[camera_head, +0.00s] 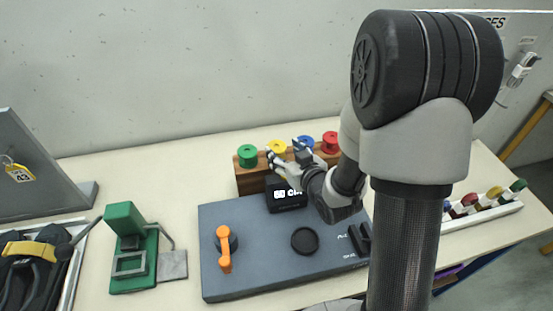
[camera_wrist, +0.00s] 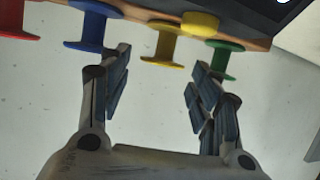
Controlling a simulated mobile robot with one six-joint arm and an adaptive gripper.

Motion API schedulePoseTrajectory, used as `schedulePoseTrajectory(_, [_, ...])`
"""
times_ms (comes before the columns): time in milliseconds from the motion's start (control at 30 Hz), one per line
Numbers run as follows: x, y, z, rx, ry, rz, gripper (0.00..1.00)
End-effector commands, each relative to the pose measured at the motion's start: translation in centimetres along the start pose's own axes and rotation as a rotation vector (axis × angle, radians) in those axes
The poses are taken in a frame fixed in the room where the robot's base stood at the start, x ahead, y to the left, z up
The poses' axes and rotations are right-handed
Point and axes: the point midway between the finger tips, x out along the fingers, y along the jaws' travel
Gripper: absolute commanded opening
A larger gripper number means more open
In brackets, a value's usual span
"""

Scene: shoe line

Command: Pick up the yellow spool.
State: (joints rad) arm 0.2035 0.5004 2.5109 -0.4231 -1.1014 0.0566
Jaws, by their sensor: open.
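The yellow spool (camera_head: 276,146) stands on a brown wooden rack (camera_head: 243,180) between the green spool (camera_head: 247,155) and the blue spool (camera_head: 304,143). It also shows in the wrist view (camera_wrist: 163,55), at the top, roughly between my fingertips. My gripper (camera_head: 286,160) is at the rack's front, near the yellow spool, with nothing held. In the wrist view my gripper (camera_wrist: 160,66) has its two fingers spread apart. The left finger points between the blue spool (camera_wrist: 86,30) and the yellow one. The right finger is close to the green spool (camera_wrist: 226,62); contact cannot be told.
The red spool (camera_head: 330,142) is at the rack's right end. A grey panel (camera_head: 265,264) with an orange handle (camera_head: 225,250) lies in front. A green fixture (camera_head: 128,250) stands left.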

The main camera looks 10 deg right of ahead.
Motion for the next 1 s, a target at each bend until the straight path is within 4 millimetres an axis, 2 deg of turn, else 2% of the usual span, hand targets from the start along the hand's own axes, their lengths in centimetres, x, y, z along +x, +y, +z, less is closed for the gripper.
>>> schedulePoseTrajectory(167, [0.7, -0.1, 0.0, 0.000, 0.001, 0.000, 0.57])
schedulePoseTrajectory(400, [4.3, -0.4, 0.1, -0.001, 0.000, -0.001, 0.57])
schedulePoseTrajectory(500, [5.1, -0.4, 0.0, 0.000, 0.001, 0.000, 0.57])
schedulePoseTrajectory(767, [5.3, -0.3, -0.1, 0.001, 0.000, 0.001, 0.57])
schedulePoseTrajectory(1000, [5.3, -0.3, -0.1, 0.001, 0.000, 0.001, 0.41])
